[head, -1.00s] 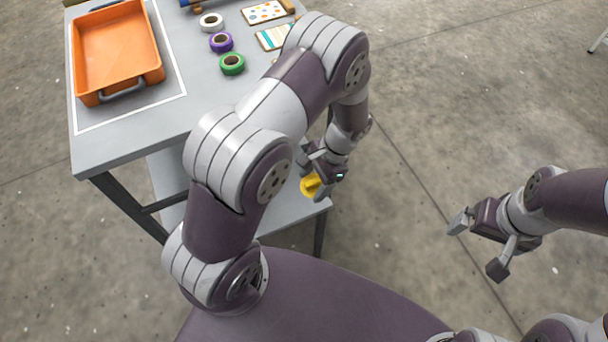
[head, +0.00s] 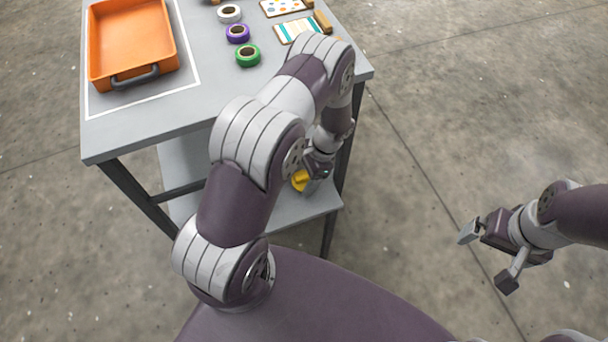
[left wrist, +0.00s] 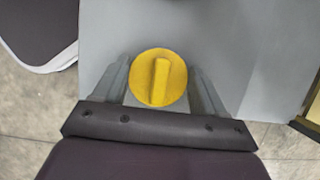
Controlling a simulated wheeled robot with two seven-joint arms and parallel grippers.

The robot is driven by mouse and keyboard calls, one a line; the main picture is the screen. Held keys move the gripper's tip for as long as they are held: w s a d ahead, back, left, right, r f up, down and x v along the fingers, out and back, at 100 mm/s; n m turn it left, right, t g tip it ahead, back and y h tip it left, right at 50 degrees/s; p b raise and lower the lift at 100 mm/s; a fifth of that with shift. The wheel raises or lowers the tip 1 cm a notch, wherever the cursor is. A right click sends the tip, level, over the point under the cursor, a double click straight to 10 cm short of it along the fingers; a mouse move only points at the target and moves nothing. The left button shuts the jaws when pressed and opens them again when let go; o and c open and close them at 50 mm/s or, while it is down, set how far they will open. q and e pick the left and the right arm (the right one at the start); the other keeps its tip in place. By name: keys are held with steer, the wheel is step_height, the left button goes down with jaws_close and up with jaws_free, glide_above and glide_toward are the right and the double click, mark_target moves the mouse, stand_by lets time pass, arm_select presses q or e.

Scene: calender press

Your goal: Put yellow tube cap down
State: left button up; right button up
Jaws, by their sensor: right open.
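The yellow tube cap (left wrist: 158,78) is a round disc with a raised bar across it. In the left wrist view it sits between the two fingers of my left gripper (left wrist: 160,85), which meet its rim on both sides. In the head view the cap (head: 299,180) shows partly behind my left gripper (head: 311,182), over the grey lower shelf (head: 290,208) of the table. I cannot tell whether it touches the shelf. My right gripper (head: 483,258) is open and empty over the floor at the right.
The grey tabletop (head: 215,108) holds an orange tray (head: 128,77) and white (head: 229,13), purple (head: 237,32) and green (head: 248,54) tape rolls. The table's edge and legs stand close to my left arm. The visible shelf around the cap is clear.

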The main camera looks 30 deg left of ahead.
arm_select(q)
steer(key=o, duration=0.3)
steer(key=shift+r, duration=0.1)
steer(key=shift+w+r, duration=0.1)
steer(key=shift+r, duration=0.25)
steer(key=w+d+r+n+p, duration=0.1)
steer(key=d+r, duration=0.1)
steer(key=r, duration=0.5)
steer(key=w+d+r+n+p, duration=0.1)
steer(key=d+r, duration=0.1)
steer(key=r, duration=0.6)
steer(key=s+d+r+n+t+h, duration=0.1)
steer(key=s+r+n+t+h, duration=0.2)
steer(key=s+r+n, duration=0.3)
steer(key=s+r+t, duration=0.1)
steer(key=s+r, duration=0.3)
steer(key=s, duration=0.1)
steer(key=shift+d+r+t, duration=0.15)
steer(key=shift+t, duration=0.25)
